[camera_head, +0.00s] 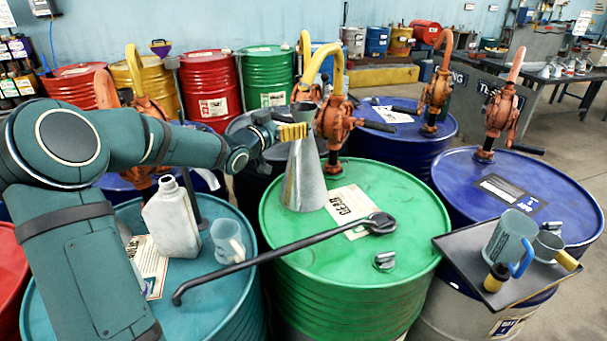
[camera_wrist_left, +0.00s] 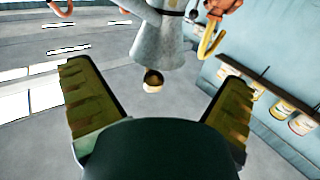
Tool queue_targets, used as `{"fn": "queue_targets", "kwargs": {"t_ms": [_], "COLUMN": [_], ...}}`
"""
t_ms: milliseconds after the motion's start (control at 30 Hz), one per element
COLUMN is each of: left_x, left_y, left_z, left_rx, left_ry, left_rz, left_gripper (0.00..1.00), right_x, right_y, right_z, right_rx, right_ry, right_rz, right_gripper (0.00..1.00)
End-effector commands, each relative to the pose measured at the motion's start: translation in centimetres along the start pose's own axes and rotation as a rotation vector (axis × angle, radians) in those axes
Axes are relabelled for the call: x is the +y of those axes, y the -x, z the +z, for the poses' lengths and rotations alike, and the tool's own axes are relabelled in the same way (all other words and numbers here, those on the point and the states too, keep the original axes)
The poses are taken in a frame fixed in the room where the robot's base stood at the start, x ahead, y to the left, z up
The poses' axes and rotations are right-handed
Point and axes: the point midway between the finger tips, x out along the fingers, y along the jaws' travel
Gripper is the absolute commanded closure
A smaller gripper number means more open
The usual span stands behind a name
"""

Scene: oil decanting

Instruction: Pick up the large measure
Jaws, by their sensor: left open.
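The large measure (camera_head: 304,182) looks to be the tall grey metal cone with a narrow neck and flared mouth, standing upright on the green drum (camera_head: 372,262). My left gripper (camera_head: 292,132), with yellow finger pads, is at the height of its neck, and a finger hides part of the neck. In the left wrist view, the left gripper (camera_wrist_left: 160,105) is open with nothing between its fingers. The grey measure (camera_wrist_left: 160,42) shows there ahead of the fingers, between their directions and apart from them. My right gripper is not in view.
An orange pump (camera_head: 337,122) stands close behind the measure. A long black tool (camera_head: 285,251) lies across the green and teal drums. A white bottle (camera_head: 172,222) and a clear jug (camera_head: 228,241) stand left. A dark tray (camera_head: 460,250) at right holds vessels.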

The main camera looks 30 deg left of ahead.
Motion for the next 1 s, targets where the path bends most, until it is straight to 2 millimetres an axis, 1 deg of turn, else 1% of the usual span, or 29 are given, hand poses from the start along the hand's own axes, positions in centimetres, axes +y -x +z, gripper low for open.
{"fn": "queue_targets", "kwargs": {"t_ms": [33, 100, 367, 500, 633, 767, 967, 1000], "left_x": [0.1, 0.1, 0.1, 0.2, 0.1, 0.1, 0.1, 0.1], "left_y": [-0.9, -1.8, -3.6, -5.7, -7.3, -8.0, -8.1, -8.1], "left_z": [0.1, 0.1, 0.1, 0.3, 0.3, 0.3, 0.2, 0.2], "left_rx": [0.003, 0.002, 0.001, 0.002, 0.002, 0.0, 0.0, -0.001], "left_ry": [0.002, 0.001, 0.002, 0.003, 0.001, 0.0, -0.001, -0.001], "left_rz": [0.003, 0.002, 0.001, 0.002, 0.002, 0.0, 0.0, 0.0], "left_gripper": [0.0, 0.0, 0.0, 0.0, 0.0, 0.0, 0.0, 0.04], "right_x": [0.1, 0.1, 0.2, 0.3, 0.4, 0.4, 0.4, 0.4], "right_y": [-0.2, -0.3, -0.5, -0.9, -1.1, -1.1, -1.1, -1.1], "right_z": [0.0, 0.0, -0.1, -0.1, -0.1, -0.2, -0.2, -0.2], "right_rx": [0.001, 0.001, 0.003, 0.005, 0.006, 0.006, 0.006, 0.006], "right_ry": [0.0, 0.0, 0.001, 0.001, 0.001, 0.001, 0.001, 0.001], "right_rz": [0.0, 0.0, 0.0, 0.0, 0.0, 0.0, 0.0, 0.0], "right_gripper": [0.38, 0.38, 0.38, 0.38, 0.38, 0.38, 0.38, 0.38]}}
